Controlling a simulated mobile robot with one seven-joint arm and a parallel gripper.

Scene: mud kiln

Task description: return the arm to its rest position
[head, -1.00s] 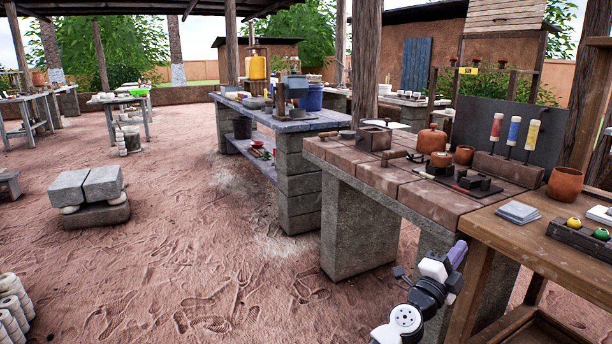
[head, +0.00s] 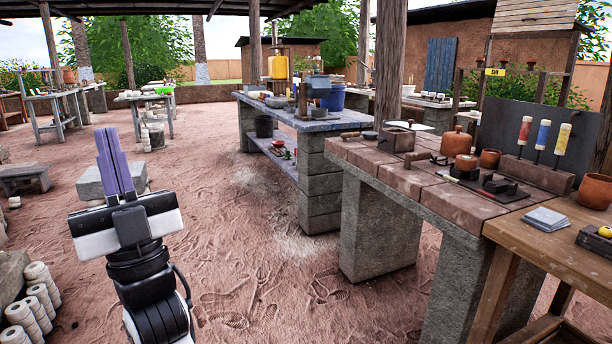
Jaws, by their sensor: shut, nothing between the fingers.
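My gripper (head: 116,162) is at the left of the head view, pointing up and away over the sandy ground. Its long purple-grey fingers lie together, with nothing between them. My arm rises from the lower left edge of the picture, clear of the tables.
A brick-topped table (head: 400,178) with pots and tools stands at the right, beside a wooden table (head: 560,245). A blue-grey bench (head: 330,124) stands further back. Open sand (head: 250,250) lies between.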

